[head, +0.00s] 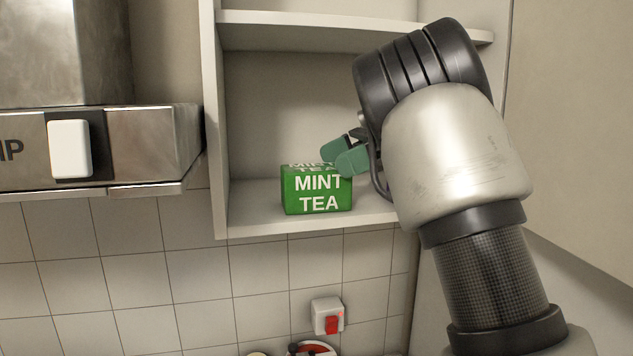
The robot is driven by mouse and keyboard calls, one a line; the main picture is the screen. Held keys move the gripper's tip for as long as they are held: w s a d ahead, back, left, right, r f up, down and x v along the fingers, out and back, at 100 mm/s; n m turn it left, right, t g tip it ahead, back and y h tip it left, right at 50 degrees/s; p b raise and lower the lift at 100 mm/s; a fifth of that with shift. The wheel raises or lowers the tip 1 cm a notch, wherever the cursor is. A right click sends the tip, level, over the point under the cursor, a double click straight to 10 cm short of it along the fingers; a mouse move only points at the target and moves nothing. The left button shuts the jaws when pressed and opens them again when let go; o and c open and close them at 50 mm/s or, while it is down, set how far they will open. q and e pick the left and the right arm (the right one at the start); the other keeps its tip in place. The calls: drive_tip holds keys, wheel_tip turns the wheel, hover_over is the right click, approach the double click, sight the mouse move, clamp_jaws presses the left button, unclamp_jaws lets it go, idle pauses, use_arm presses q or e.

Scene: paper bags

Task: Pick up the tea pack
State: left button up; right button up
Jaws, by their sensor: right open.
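The tea pack (316,192) is a green box with white "MINT TEA" lettering. It stands upright on the lower shelf of the open cabinet, near the shelf's front edge. My right gripper (345,156) is open, with green finger pads at the upper right of the pack. The pads overlap the pack's top right corner in the head view; I cannot tell whether they touch it. My right wrist and forearm come in from the lower right and hide the right part of the cabinet. My left gripper is not in view.
The cabinet shelf (253,214) is otherwise clear where visible, with a side wall at left and an upper shelf (290,32) above. A metal range hood (150,150) is at left. A switch (327,316) is on the tiled wall below.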

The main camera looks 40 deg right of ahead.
sight(315, 167)
drive_tip(key=shift+x, duration=1.2)
drive_tip(key=shift+w+a, duration=0.25)
drive_tip(key=shift+a, duration=0.15)
drive_tip(key=shift+s, duration=0.1)
drive_tip(key=shift+c, duration=0.8)
drive_tip(key=shift+d, duration=0.25)
drive_tip(key=c, duration=0.7)
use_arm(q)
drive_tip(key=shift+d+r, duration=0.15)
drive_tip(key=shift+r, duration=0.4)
use_arm(e)
drive_tip(key=shift+a, duration=0.15)
drive_tip(key=shift+c, duration=0.4)
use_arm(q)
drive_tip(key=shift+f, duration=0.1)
